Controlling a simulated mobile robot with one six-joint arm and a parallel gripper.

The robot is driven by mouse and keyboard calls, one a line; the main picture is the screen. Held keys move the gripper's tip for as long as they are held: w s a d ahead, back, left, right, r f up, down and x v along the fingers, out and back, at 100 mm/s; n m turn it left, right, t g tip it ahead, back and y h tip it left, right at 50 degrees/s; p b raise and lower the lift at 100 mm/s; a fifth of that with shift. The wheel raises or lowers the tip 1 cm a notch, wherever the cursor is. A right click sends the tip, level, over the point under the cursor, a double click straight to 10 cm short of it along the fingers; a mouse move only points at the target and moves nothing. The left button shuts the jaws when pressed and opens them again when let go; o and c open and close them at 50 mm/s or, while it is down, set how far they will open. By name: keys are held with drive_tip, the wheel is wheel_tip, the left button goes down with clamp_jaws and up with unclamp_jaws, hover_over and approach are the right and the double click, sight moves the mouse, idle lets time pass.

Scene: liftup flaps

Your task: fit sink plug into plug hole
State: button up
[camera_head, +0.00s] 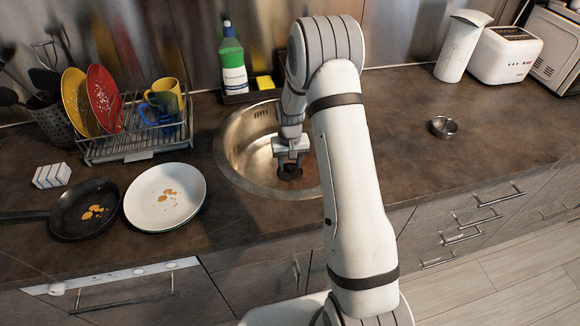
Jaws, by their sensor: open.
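The round steel sink (236,150) is set into the brown counter, and my arm covers its right part. My gripper (290,163) is down inside the sink, pointing downward, with its jaws open. A dark round shape (290,173) lies directly below and between the fingertips near the sink bottom. I cannot tell whether this shape is the sink plug, the plug hole, or the plug in the hole. I also cannot tell whether the fingers touch it.
A dish rack (135,140) with plates and mugs stands left of the sink. A white plate (165,197) with crumbs and a black pan (85,208) lie at the front left. A green bottle (232,65) stands behind the sink. A small metal dish (443,127) sits right.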

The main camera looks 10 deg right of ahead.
sight(290, 167)
wheel_tip(290, 167, up, 6)
drive_tip(key=shift+f, duration=0.1)
idle(0.5)
